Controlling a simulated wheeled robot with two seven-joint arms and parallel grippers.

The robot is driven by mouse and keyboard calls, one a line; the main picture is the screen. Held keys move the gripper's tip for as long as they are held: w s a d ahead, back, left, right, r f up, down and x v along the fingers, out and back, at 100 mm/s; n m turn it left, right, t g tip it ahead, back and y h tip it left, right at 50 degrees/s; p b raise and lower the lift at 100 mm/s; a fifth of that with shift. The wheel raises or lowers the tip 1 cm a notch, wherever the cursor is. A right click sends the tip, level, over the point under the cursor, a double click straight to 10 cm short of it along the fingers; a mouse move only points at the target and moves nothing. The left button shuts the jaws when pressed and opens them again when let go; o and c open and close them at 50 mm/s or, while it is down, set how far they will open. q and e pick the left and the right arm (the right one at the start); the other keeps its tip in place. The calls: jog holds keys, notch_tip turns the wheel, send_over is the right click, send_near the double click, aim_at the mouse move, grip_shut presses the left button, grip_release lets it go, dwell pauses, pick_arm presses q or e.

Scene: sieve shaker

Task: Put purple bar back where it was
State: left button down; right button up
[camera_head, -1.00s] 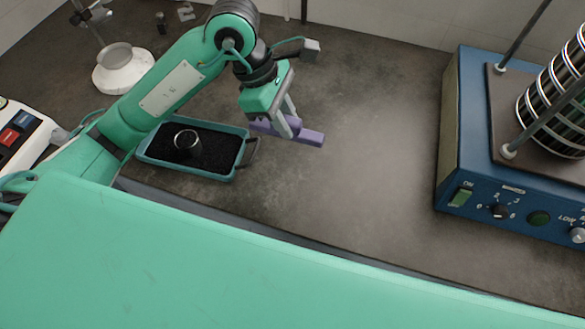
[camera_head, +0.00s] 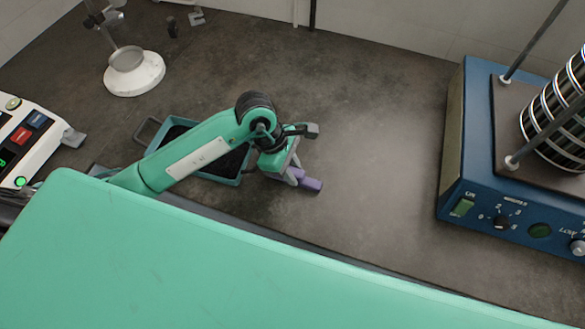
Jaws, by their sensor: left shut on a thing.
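The purple bar (camera_head: 311,184) is in my left gripper (camera_head: 291,176), right of the tray in the head view. My left gripper is shut on the bar, with its fingers pointing down and one end of the bar sticking out to the right. The bar is low, at or close to the bench top; I cannot tell whether it touches. The gripper and my arm hide the rest of the bar. My right gripper is not in view.
A teal tray (camera_head: 233,182) of dark grains lies partly under my left arm. The blue sieve shaker (camera_head: 470,180) stands at right, a white round stand (camera_head: 150,78) at back left, a white device (camera_head: 40,140) at left. The bench (camera_head: 370,150) between gripper and shaker is clear.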

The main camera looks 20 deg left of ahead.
pick_arm(q)
jog(key=shift+f, duration=0.35)
jog(key=c, duration=1.3)
grip_release()
jog(key=shift+c, duration=0.2)
jog(key=shift+o, duration=0.7)
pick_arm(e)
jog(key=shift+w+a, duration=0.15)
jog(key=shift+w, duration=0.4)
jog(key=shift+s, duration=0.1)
